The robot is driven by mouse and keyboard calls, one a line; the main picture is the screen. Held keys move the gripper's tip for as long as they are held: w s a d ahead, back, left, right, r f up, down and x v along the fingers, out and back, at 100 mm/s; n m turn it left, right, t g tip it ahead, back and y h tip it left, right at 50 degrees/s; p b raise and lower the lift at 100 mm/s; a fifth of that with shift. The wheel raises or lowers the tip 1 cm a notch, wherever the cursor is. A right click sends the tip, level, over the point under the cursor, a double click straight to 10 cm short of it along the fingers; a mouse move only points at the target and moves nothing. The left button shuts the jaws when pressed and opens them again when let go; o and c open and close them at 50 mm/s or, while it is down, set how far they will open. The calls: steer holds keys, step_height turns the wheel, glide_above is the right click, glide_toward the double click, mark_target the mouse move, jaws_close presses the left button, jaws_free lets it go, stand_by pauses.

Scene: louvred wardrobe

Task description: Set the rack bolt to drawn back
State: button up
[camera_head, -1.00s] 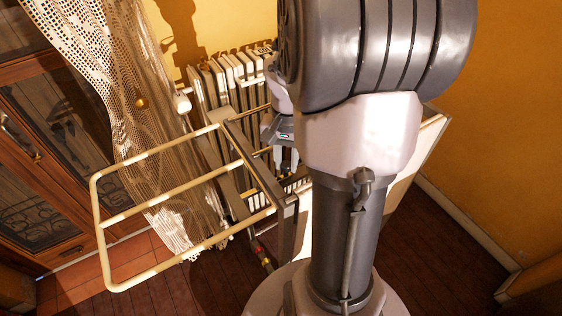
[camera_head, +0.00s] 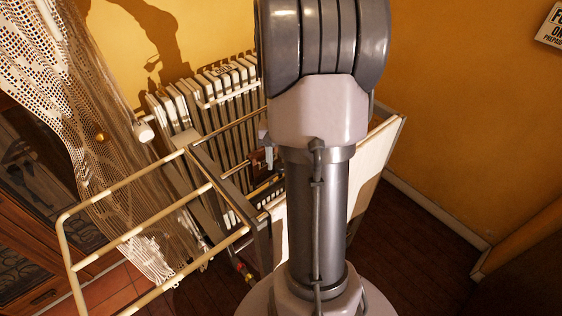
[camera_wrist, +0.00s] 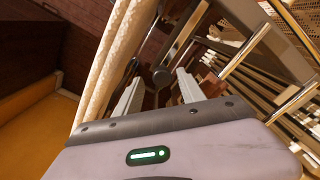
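The drying rack (camera_head: 150,180) stands in front of the radiator, with a cream rail frame swung out to the left and a pale panel on its right. In the wrist view a dark round knob (camera_wrist: 162,77) on a thin rod lies between and beyond my fingertips. It may be the rack bolt; its position cannot be told. My gripper (camera_wrist: 157,88) is open, its two pale fingers apart with nothing visibly held. I cannot tell whether they touch the knob. In the head view my gripper (camera_head: 268,157) shows only partly, inside the rack, the rest hidden behind my arm.
A white ribbed radiator (camera_head: 215,105) is against the yellow wall behind the rack. A lacy curtain (camera_head: 95,130) hangs at the left, before dark glazed doors (camera_head: 30,200). Bare dark floor (camera_head: 420,240) lies to the right.

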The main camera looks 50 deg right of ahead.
steer(key=shift+a, duration=0.1)
step_height(320, 180, up, 18)
steer(key=p, duration=0.5)
steer(key=shift+f, duration=0.25)
